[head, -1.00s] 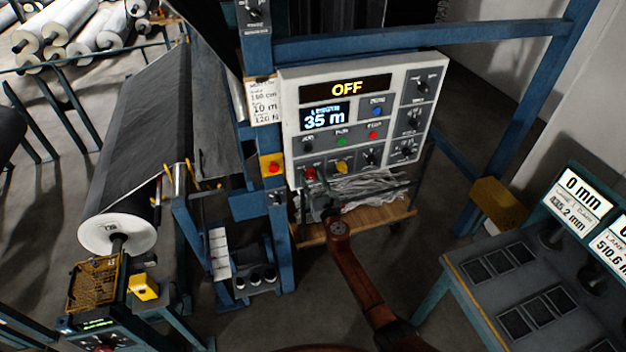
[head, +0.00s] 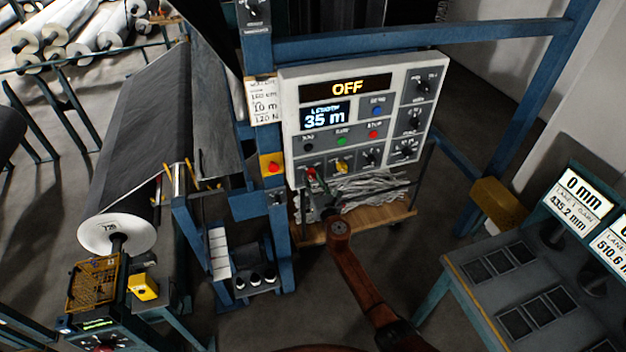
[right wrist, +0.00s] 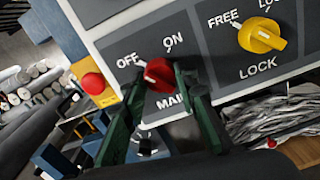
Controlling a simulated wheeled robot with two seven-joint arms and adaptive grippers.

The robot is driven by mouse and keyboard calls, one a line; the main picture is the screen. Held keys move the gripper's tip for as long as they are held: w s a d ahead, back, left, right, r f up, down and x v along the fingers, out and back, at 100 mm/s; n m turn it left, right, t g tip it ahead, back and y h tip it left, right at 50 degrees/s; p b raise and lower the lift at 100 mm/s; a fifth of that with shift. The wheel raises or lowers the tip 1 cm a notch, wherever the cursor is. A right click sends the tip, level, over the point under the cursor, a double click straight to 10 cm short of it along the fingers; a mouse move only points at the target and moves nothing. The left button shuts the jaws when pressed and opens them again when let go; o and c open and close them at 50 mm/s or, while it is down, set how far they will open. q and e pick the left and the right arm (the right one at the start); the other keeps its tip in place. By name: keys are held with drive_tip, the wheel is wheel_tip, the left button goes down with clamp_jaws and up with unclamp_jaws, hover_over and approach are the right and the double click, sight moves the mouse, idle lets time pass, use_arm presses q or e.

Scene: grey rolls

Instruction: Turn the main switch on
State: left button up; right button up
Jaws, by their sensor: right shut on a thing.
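The main switch (right wrist: 161,75) is a red knob on the grey control panel, between the labels OFF and ON. Its white mark points left, toward OFF. It also shows in the head view (head: 310,173) at the panel's lower left. My right gripper (right wrist: 165,82) has its two green fingers on either side of the knob and is shut on it. In the head view my right gripper (head: 318,185) reaches up to the panel's lower edge. The panel's top display (head: 347,88) reads OFF. My left gripper is not in view.
A yellow LOCK knob (right wrist: 261,36) sits right of the main switch. A red button on a yellow box (head: 273,168) is to the left. A wooden cart (head: 375,222) with crumpled grey material stands below the panel. Blue frame posts flank the panel.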

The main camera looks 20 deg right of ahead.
drive_tip(key=m+b, duration=0.1)
drive_tip(key=m, duration=0.7)
drive_tip(key=shift+b, duration=0.35)
drive_tip(key=m, duration=0.4)
drive_tip(key=shift+m+b, duration=0.3)
drive_tip(key=shift+b, duration=0.05)
drive_tip(key=shift+m, duration=1.7)
drive_tip(key=o, duration=1.2)
drive_tip(key=shift+c, duration=0.2)
